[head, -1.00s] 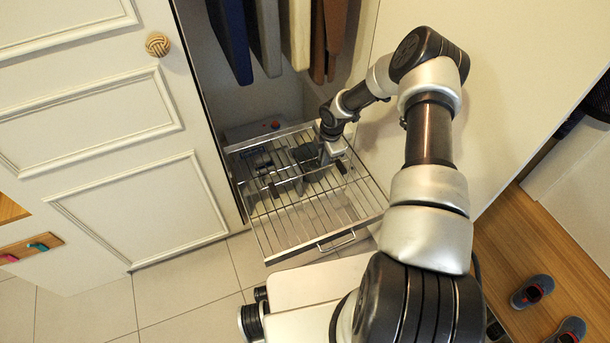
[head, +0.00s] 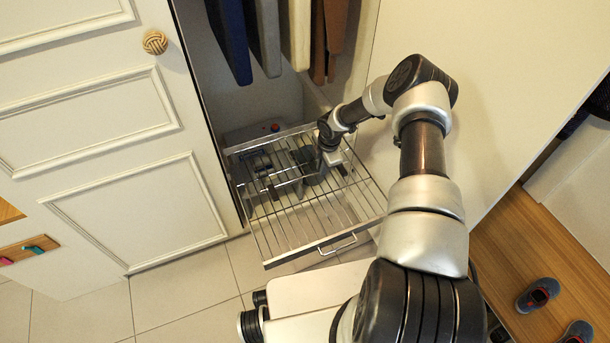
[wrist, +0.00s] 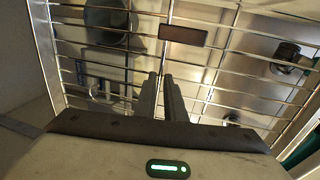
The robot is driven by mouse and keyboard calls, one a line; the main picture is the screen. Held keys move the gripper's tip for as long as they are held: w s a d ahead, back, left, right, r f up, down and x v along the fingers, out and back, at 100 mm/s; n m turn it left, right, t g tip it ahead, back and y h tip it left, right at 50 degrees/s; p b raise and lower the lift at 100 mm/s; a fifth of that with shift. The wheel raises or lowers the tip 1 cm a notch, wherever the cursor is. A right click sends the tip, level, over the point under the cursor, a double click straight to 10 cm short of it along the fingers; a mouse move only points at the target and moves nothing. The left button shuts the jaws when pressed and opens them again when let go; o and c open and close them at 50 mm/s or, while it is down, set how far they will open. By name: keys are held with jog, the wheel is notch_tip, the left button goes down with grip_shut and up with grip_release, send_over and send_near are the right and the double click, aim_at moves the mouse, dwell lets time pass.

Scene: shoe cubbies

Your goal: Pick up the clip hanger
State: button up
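I cannot clearly make out the clip hanger in either view. Dark, small items (head: 258,163) lie at the back left of the pulled-out wire rack (head: 292,261) in the head view, too small to identify. My gripper (wrist: 162,80) points down at the rack's wires in the wrist view, its two dark fingers close together with only a thin gap. I see no object clearly held, and the fingertips' contact with the wires cannot be told. In the head view my gripper (head: 328,157) is low over the rack's back right part.
Several hanging garments (head: 266,40) are above the rack in the closet. A white panelled door (head: 110,180) stands left, a pale panel (head: 480,90) right. A grey round thing (wrist: 105,25) and a dark plate (wrist: 183,35) show around the wires. Shoes (head: 538,293) lie at lower right.

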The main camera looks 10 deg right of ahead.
jog(key=shift+f, duration=0.1)
grip_shut()
